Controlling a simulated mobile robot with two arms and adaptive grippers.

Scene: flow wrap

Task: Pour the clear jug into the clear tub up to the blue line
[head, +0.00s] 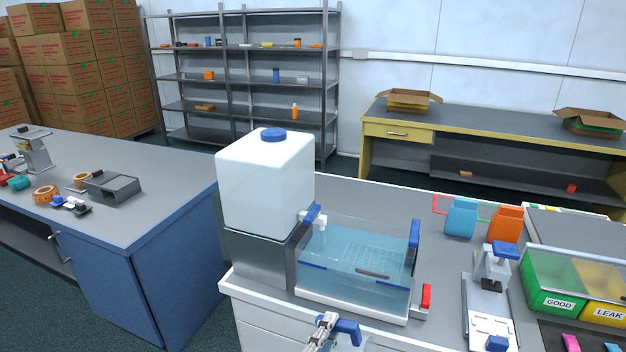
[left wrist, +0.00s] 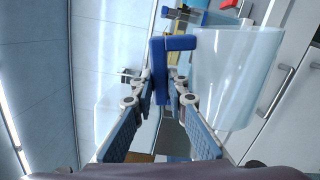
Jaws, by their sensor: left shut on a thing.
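The clear tub (head: 348,290) stands in a white-based frame on the bench, with pale blue water in it. Short stretches of a blue line (head: 314,267) show low on its front wall. My left gripper (head: 327,320) is at the bottom of the head view, in front of the tub. It is shut on the blue handle (head: 348,327) of the clear jug, which is mostly cut off there. In the left wrist view my left gripper (left wrist: 163,92) grips the handle, and the clear jug (left wrist: 232,80) is beside it. I cannot tell how full the jug is. My right gripper is not in view.
A white tank (head: 265,185) with a blue cap and a tap stands left of the tub. A teal pouch (head: 461,217), an orange pouch (head: 505,224) and a small press-like device (head: 490,285) are to the right, then green and yellow bins (head: 552,283).

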